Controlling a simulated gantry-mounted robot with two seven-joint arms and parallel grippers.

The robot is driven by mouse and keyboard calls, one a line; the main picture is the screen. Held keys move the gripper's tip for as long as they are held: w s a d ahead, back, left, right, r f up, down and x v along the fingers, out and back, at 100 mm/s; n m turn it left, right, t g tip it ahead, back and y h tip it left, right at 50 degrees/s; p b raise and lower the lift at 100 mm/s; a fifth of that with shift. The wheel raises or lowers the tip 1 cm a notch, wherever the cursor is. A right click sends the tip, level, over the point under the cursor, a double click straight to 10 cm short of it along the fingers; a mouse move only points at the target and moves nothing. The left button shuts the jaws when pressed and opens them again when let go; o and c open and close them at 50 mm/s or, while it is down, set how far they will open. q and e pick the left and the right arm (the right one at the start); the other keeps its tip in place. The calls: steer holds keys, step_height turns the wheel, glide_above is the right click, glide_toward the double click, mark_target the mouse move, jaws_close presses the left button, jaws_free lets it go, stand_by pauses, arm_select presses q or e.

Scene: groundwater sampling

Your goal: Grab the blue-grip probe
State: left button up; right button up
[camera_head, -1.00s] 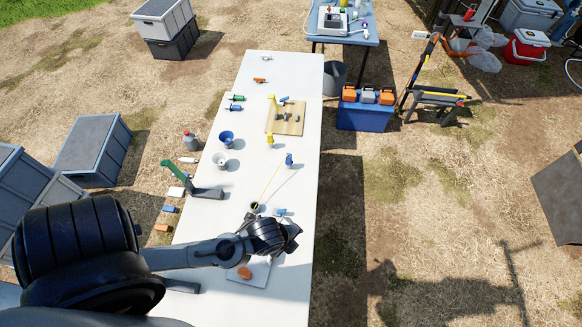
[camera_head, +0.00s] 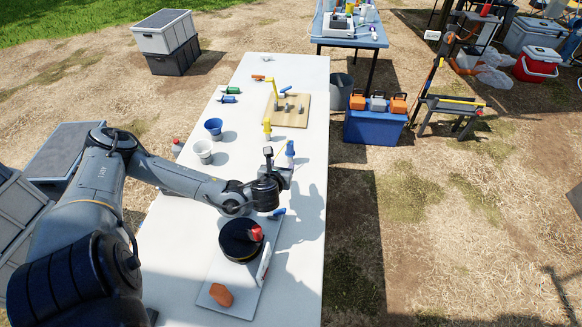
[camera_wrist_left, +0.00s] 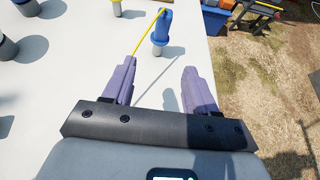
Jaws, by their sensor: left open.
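The blue-grip probe (camera_head: 290,148) stands upright near the right edge of the white table. In the left wrist view its blue grip (camera_wrist_left: 162,27) rises from a pale base, with a thin yellow line running from its top toward me. My left gripper (camera_head: 279,160) is open, just on the near side of the probe in the head view. In the left wrist view the gripper (camera_wrist_left: 160,68) has its two fingers apart and nothing between them. The probe is beyond the fingertips, roughly in line with the gap. My right gripper is not in view.
A yellow-grip item (camera_head: 267,130) stands left of the probe. A wooden board (camera_head: 295,116) lies behind. A black round object (camera_head: 238,243) and an orange piece (camera_head: 221,295) are nearer. Ground lies beyond the right edge.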

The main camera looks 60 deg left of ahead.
mark_target(289, 149)
arm_select(q)
steer(key=shift+t+y, duration=0.4)
steer(key=shift+y, duration=0.1)
steer(key=x, duration=0.2)
steer(key=b+x, duration=0.1)
steer(key=x, duration=0.4)
steer(key=shift+w+a+r+b, duration=0.25)
steer(key=shift+w+a+b, duration=0.1)
steer(key=shift+w+b, duration=0.05)
steer(key=shift+f+b+x, duration=0.25)
steer(key=shift+b+x, duration=0.25)
steer(key=shift+x, duration=1.8)
steer(key=shift+w+a+f, duration=0.15)
steer(key=shift+w+a, duration=0.1)
steer(key=shift+w, duration=0.05)
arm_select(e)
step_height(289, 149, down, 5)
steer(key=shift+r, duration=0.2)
arm_select(q)
steer(key=c, duration=1)
steer(key=shift+c, duration=0.3)
